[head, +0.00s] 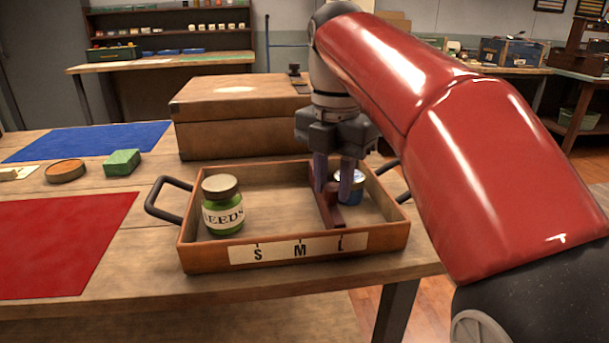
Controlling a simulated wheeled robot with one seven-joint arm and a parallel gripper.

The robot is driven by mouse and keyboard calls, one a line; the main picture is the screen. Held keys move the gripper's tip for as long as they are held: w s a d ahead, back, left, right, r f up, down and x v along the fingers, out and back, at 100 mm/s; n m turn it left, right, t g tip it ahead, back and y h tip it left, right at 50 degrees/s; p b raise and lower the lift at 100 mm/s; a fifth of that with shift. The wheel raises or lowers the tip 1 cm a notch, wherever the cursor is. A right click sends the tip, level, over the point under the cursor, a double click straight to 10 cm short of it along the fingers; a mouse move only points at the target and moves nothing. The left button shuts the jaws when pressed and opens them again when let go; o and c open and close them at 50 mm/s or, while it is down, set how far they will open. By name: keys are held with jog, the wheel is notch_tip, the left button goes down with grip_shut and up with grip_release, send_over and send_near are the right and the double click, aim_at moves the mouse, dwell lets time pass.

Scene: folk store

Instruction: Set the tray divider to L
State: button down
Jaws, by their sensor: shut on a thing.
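A wooden tray (205,257) sits on the table, with a strip marked S, M and L on its front wall. Its reddish-brown divider (326,208) runs front to back, right of the tray's middle. The divider's front end lies close to the L mark (340,243), seemingly just left of it. My gripper (333,187) points down into the tray and is shut on the divider; the fingers partly hide it. A green jar labelled SEEDS (223,207) stands in the left compartment. A blue jar (357,189) stands in the right compartment, partly hidden by a finger.
A large wooden box (225,125) stands behind the tray. A green block (122,162) and a round tin (66,171) lie to the left, between a blue mat (90,141) and a red mat (55,240). Dark handles stick out at both tray ends.

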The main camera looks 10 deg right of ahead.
jog(key=shift+d, duration=0.15)
jog(key=c, duration=1.4)
grip_release()
jog(key=shift+o, duration=0.2)
jog(key=shift+r+p, duration=0.35)
jog(key=shift+r, duration=3.5)
jog(key=shift+s, duration=0.1)
